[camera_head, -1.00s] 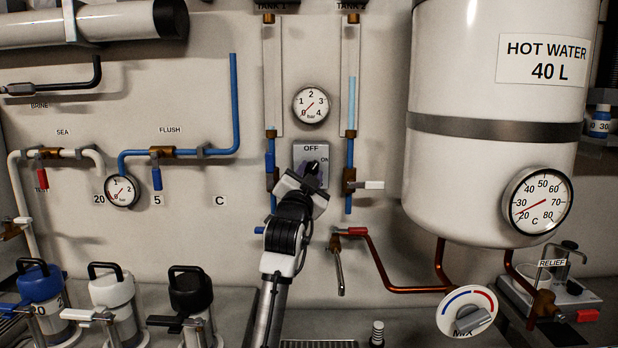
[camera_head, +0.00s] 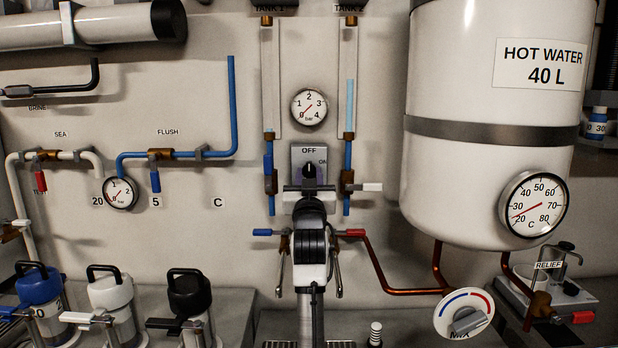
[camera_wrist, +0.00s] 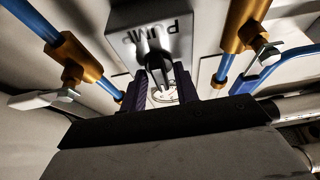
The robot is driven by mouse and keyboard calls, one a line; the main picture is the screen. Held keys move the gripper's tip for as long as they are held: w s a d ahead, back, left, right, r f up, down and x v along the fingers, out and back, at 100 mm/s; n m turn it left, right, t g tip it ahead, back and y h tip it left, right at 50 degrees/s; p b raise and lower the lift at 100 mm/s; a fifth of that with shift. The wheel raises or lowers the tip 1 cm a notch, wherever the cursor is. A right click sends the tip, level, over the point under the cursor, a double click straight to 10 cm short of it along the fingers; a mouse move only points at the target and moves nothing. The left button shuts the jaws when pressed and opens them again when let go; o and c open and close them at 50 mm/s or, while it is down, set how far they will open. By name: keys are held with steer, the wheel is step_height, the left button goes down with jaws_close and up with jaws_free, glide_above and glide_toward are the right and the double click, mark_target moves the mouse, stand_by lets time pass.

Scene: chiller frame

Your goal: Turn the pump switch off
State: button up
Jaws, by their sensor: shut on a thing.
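The pump switch is a grey box (camera_head: 309,156) on the wall, marked OFF at the top and ON at the upper right. Its black knob (camera_head: 309,171) points up toward OFF. In the wrist view the box (camera_wrist: 178,22) shows PUMP upside down, and the knob (camera_wrist: 154,55) sits between two dark fingers. My gripper (camera_wrist: 160,82) is shut on the knob. In the head view my gripper (camera_head: 309,185) is level in front of the lower part of the box and hides part of it.
Blue tank pipes with brass valves (camera_head: 271,182) (camera_head: 347,181) flank the box closely. A round pressure gauge (camera_head: 309,107) hangs above it. Below, blue-handled (camera_head: 263,232) and red-handled (camera_head: 350,232) valves lie on either side of my arm. The hot water tank (camera_head: 480,190) fills the right.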

steer(key=shift+r, duration=0.15)
steer(key=o, duration=0.6)
steer(key=shift+s+f, duration=0.4)
steer(key=shift+s, duration=0.1)
steer(key=b+v, duration=0.3)
steer(key=v, duration=0.9)
steer(key=shift+s, duration=0.35)
